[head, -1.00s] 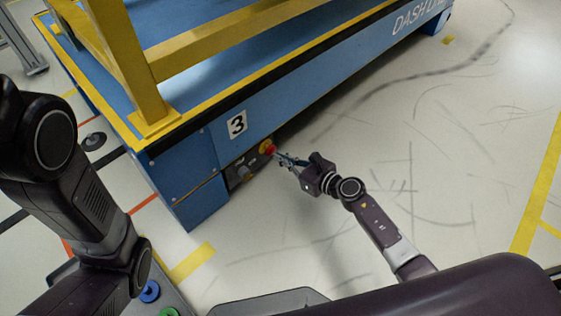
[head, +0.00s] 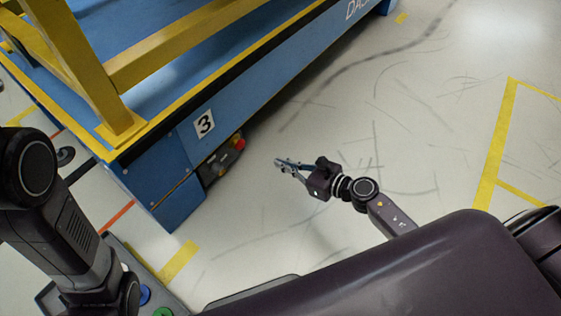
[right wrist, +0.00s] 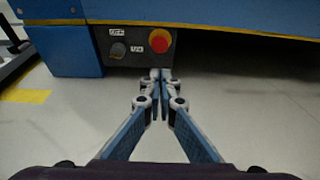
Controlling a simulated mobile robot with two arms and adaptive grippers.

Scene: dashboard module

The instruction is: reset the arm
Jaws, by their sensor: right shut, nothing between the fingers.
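My right gripper (head: 281,163) is shut and empty above the floor, to the right of the blue platform's control panel (head: 222,160) and apart from it. In the right wrist view its fingertips (right wrist: 160,76) meet just below the panel (right wrist: 135,46). The panel carries a red button with a yellow surround (head: 239,144) and a dark knob (right wrist: 118,50). The red button also shows in the right wrist view (right wrist: 159,41). My left arm stands at the left edge of the head view; its gripper is out of sight.
The blue platform (head: 240,110) marked 3 (head: 204,123) has a yellow frame (head: 190,50) on top and runs to the upper right. The floor right of it is clear, with yellow tape lines (head: 497,145). A tray with coloured buttons (head: 162,311) is at the lower left.

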